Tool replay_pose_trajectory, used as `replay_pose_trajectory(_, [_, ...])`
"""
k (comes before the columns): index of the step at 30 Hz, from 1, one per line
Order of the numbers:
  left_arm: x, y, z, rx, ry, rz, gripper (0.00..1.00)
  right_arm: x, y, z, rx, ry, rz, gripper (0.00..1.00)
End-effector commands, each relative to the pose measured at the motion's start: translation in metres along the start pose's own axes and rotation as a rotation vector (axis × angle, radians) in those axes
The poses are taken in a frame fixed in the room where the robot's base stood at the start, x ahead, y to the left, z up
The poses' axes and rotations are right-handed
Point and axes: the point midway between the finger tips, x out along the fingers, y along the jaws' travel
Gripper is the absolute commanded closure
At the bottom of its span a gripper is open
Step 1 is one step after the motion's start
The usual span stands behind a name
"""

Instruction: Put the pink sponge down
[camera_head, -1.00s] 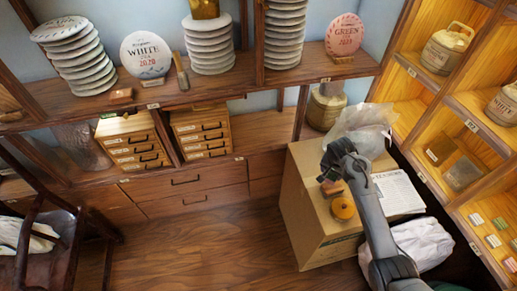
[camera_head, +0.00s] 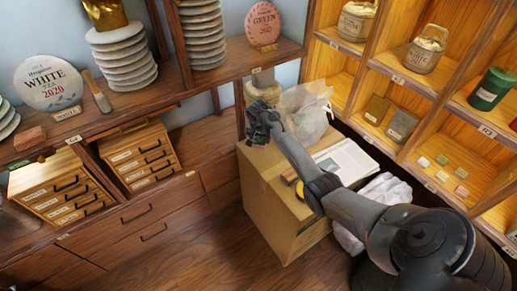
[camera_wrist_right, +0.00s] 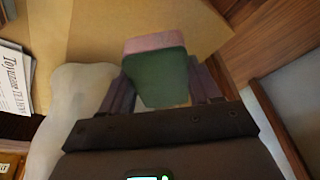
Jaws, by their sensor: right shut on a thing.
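The sponge (camera_wrist_right: 157,78) has a green face and a pink layer along its far edge in the right wrist view. My right gripper (camera_head: 257,139) is shut on it, with one dark finger on each side. In the head view the gripper is over the far left corner of the cardboard box (camera_head: 270,221), and the sponge is mostly hidden by it. I cannot tell whether the sponge touches the box top. My left gripper is not in view.
A clear plastic bag (camera_head: 306,112) stands just right of the gripper. A newspaper (camera_head: 346,160) and a partly hidden orange roll (camera_head: 300,190) lie on the box. Wooden shelves (camera_head: 230,68) rise behind, and a lit shelf unit (camera_head: 410,85) stands at right.

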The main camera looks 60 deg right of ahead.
Motion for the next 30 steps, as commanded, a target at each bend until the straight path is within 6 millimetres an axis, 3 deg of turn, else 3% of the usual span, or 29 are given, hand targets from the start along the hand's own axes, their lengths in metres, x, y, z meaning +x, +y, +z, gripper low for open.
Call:
replay_pose_trajectory(8, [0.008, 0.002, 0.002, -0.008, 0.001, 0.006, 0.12, 0.018, 0.0, 0.005, -0.002, 0.0, 0.001, 0.71])
replay_pose_trajectory(15, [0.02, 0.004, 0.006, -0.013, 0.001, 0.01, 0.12, 0.046, 0.001, 0.013, -0.002, -0.001, 0.002, 0.71])
replay_pose_trajectory(29, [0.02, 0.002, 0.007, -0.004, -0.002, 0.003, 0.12, 0.051, 0.001, 0.015, -0.001, 0.0, 0.0, 0.71])
replay_pose_trajectory(30, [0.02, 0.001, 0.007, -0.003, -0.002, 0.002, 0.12, 0.05, 0.001, 0.015, -0.001, 0.0, 0.0, 0.33])
